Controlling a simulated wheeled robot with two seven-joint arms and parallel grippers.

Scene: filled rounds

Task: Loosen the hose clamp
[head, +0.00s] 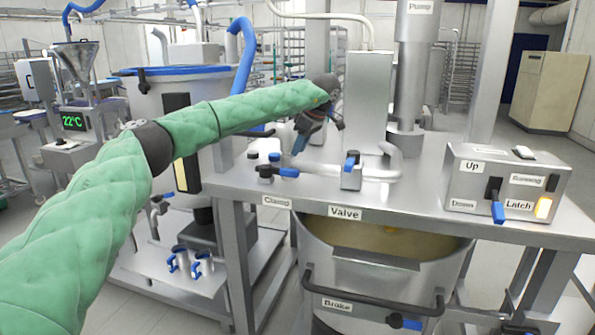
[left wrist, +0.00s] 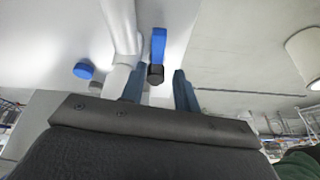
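The plate lettered Clamp (head: 277,202) is on the front edge of the steel bench. Above it is a blue-tipped lever (head: 289,172) on a dark fitting. My left gripper (head: 300,143) is above the bench top, behind and a little right of that lever, pointing down. In the left wrist view its two blue-grey fingers (left wrist: 159,72) are apart. A blue handle with a black end (left wrist: 158,45) shows in the gap beyond them, beside a pale pipe (left wrist: 118,30). I cannot tell which lever this is, or whether a finger touches it. My right gripper is not in view.
A blue valve lever (head: 351,160) stands right of my gripper, above the Valve plate (head: 345,213). A control box (head: 508,187) with a blue lever and lit Latch button is at right. A steel tub (head: 375,285) with a Brake bar stands below.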

